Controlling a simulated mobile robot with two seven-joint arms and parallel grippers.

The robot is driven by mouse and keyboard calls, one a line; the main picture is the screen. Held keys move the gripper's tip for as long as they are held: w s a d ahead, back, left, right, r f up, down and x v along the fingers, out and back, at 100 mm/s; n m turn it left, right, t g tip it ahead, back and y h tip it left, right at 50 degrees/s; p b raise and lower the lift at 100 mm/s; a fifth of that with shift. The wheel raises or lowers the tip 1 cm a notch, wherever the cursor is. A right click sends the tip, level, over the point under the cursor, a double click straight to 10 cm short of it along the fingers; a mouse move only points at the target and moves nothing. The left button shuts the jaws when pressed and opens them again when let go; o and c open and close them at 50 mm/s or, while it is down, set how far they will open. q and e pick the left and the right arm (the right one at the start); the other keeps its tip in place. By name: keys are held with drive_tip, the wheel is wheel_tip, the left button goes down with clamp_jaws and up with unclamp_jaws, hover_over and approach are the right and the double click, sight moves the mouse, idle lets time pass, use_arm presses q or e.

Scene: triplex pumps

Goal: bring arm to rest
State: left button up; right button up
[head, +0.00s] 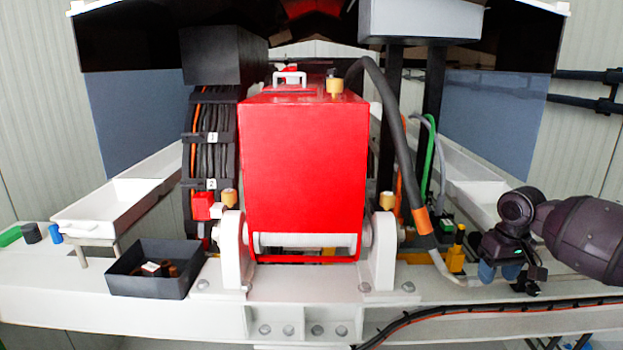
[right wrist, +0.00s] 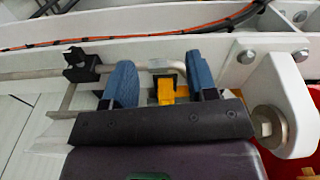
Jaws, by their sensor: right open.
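My right gripper (head: 502,271) comes in from the right, low over the white beam to the right of the red pump block (head: 305,170). In the right wrist view its two blue fingers (right wrist: 161,80) stand apart, so it is open. A yellow block with a black top (right wrist: 166,91) shows in the gap between the fingers; I cannot tell whether they touch it. A pale grey pipe (right wrist: 215,64) runs across at the fingertips. My left gripper is not in view.
A black clamp knob (right wrist: 82,65) sits close to one finger. A thick black hose with an orange end (head: 424,222) hangs left of the gripper. A black cable (head: 450,309) runs along the beam's front. A black bin (head: 150,283) and white tray (head: 85,228) stand at left.

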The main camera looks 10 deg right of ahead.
drive_tip(key=s+a+f+n+t+y, duration=0.1)
drive_tip(key=s+a+f+t, duration=0.1)
drive_tip(key=s+a+f, duration=0.5)
drive_tip(key=s+a+f+n+t+y, duration=0.15)
drive_tip(key=a+f, duration=0.35)
drive_tip(key=f, duration=0.6)
drive_tip(key=s+a+f+t+y, duration=0.1)
drive_tip(key=s+a+f+t, duration=0.15)
drive_tip(key=a+f, duration=0.45)
drive_tip(key=s+f+m+t+h+b, duration=0.1)
drive_tip(key=s+f+t+h, duration=0.1)
drive_tip(key=s, duration=0.6)
drive_tip(key=s+d+f+t+h, duration=0.1)
drive_tip(key=s+t+h, duration=0.1)
drive_tip(key=s, duration=0.7)
drive_tip(key=shift+f+m+t+b, duration=0.35)
drive_tip(key=shift+t, duration=0.05)
drive_tip(key=shift+s, duration=0.1)
